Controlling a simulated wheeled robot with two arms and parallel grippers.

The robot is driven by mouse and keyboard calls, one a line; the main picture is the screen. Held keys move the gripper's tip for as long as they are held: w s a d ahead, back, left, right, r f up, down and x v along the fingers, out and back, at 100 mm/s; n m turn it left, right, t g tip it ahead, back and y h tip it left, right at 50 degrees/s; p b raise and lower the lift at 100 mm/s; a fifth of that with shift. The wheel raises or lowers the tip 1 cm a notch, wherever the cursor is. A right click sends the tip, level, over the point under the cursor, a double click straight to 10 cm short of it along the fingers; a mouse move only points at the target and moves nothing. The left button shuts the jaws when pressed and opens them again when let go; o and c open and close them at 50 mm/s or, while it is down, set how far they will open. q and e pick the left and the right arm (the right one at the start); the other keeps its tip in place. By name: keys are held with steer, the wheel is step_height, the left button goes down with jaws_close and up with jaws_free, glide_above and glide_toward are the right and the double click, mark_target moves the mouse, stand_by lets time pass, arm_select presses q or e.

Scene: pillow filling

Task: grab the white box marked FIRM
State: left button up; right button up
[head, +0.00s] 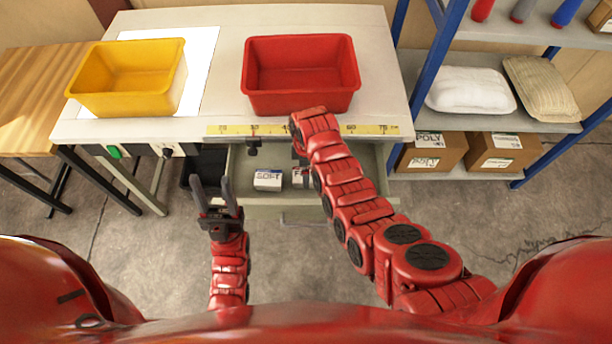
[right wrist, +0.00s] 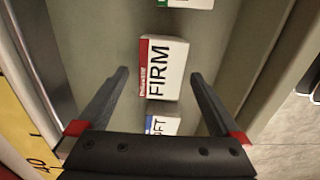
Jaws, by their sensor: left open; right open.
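The white box marked FIRM (right wrist: 163,68), with a red side, lies in the open drawer (head: 235,195). In the head view the FIRM box (head: 300,180) shows only in part beside my right arm. My right gripper (right wrist: 160,74) is open above the drawer, its fingers on either side of the FIRM box in the right wrist view; I cannot tell how far above it they are. In the head view my right arm mostly hides this gripper. My left gripper (head: 211,180) is open and empty, left of the drawer.
A white box marked SOFT (head: 268,180) lies next to the FIRM box. A box with green (right wrist: 186,3) is beyond it. A yellow bin (head: 128,101) and red bin (head: 302,101) stand on the table (head: 215,22). Shelves with pillows (head: 470,90) are at right.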

steer(key=shift+s+f+p, duration=0.15)
steer(key=shift+f+p, duration=0.15)
steer(key=shift+f, duration=1.5)
steer(key=c, duration=1.3)
